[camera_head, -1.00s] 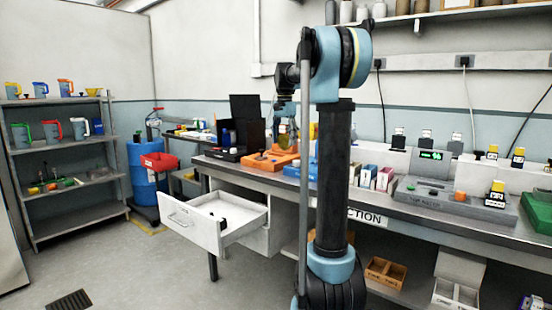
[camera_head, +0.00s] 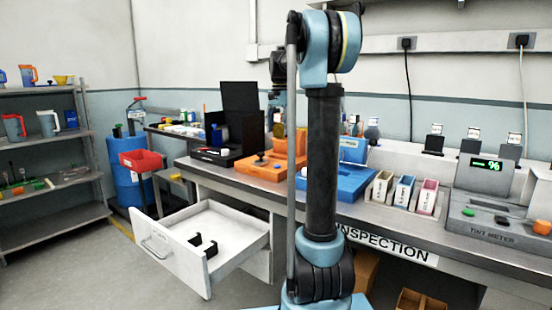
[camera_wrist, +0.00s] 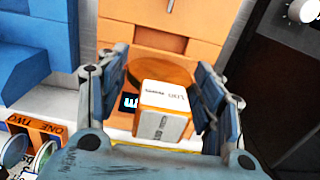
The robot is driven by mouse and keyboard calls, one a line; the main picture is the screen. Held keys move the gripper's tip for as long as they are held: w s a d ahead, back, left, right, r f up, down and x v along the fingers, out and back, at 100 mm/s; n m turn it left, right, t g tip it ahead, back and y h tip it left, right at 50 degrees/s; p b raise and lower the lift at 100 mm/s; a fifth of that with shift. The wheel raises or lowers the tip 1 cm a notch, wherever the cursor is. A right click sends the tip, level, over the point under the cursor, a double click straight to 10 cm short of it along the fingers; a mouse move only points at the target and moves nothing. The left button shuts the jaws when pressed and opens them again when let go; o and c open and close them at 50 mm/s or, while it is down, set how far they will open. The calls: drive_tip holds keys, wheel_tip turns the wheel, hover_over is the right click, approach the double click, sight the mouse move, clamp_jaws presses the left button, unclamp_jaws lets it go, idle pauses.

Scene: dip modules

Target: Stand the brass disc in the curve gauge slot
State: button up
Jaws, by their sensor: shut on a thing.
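My gripper (camera_wrist: 165,95) is shut on the brass disc (camera_wrist: 160,68), a brown-orange round shape between the fingers in the wrist view. A white labelled block (camera_wrist: 164,97) sits against the disc and covers its lower part; I cannot tell whether the two are joined. Behind and below is an orange device, perhaps the curve gauge (camera_wrist: 150,22), with a small lit display (camera_wrist: 130,102). In the head view the orange device (camera_head: 262,170) stands on the bench, and my arm partly hides the gripper (camera_head: 277,120). The slot is hidden.
A blue device (camera_head: 340,183) stands right of the orange one, and a black box (camera_head: 240,118) to the left. An open drawer (camera_head: 180,262) juts out below the bench. Small bins (camera_head: 403,192) and a tint meter (camera_head: 490,215) are further right.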

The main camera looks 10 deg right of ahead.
sight(279, 120)
wheel_tip(279, 120, down, 4)
drive_tip(key=shift+w+d+f, duration=0.1)
drive_tip(key=shift+f, duration=2.45)
drive_tip(key=o, duration=1.1)
drive_tip(key=shift+o, duration=0.2)
wheel_tip(279, 120, up, 12)
drive_tip(key=shift+r, duration=0.1)
